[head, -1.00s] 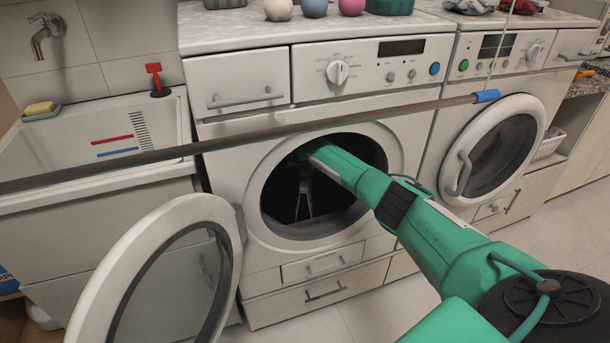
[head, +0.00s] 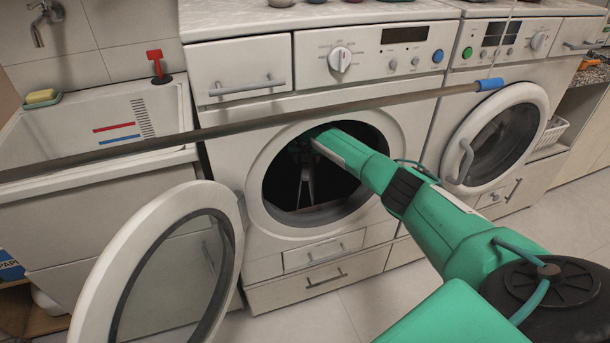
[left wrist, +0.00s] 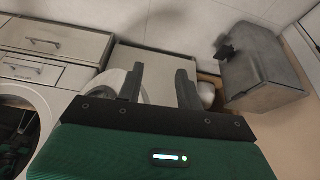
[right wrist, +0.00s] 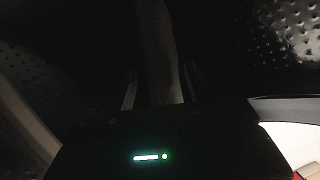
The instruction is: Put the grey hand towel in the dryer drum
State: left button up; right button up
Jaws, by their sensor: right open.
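The open front-loading machine with the dark drum (head: 290,188) stands in the middle of the head view. My right arm reaches through its door opening, and my right gripper (head: 306,188) is inside the drum. In the right wrist view, its fingers (right wrist: 162,92) are apart, with a pale grey-brown strip (right wrist: 158,45) behind and between them; I cannot tell whether that is cloth or a drum rib. I cannot make out the grey hand towel for certain in any view. My left gripper (left wrist: 160,86) is open and empty in the left wrist view, outside the head view.
The round door (head: 108,265) hangs open at the left. A long rod (head: 330,119) with a blue end crosses in front of the machine. A second machine with a shut door (head: 540,100) stands right, a sink (head: 75,137) left. Floor (head: 375,308) is clear in front.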

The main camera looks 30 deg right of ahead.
aim_at(305, 181)
jog(key=shift+v, duration=0.95)
pick_arm(q)
notch_tip(305, 181, down, 2)
jog(key=shift+w+a+f+g+p, duration=0.1)
jog(key=shift+f+g+p, duration=0.2)
jog(key=shift+p, duration=0.4)
pick_arm(e)
jog(key=s+a, duration=0.2)
jog(key=s, duration=0.1)
jog(key=s+a, duration=0.2)
jog(key=s, duration=0.1)
jog(key=s+a, duration=0.3)
jog(key=shift+s+f, duration=0.3)
pick_arm(q)
jog(key=shift+r, duration=0.1)
